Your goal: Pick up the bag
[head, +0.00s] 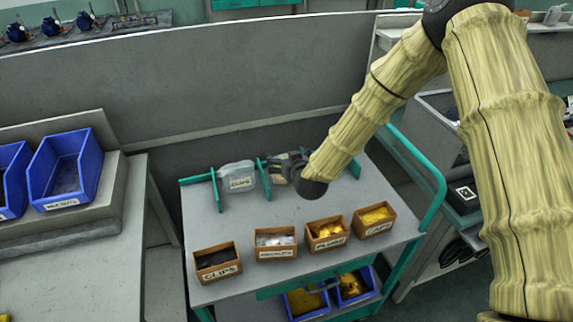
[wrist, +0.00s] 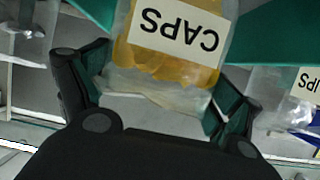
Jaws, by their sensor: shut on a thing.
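A clear bag with yellow contents and a CAPS label (wrist: 172,45) sits between the fingers of my gripper (wrist: 155,100) in the wrist view. In the head view my gripper (head: 283,165) is at the back of the grey cart, by the teal dividers, and mostly hides this bag. A second clear bag (head: 238,175) with a white label stands to the left of it between teal dividers. It shows partly at the right edge of the wrist view (wrist: 300,110).
Several brown boxes of small parts, including the grey-filled box (head: 276,254), line the cart's front (head: 200,228). Blue bins (head: 65,172) stand on the left bench. A teal rail (head: 430,180) edges the cart's right side. A grey partition (head: 200,80) rises behind.

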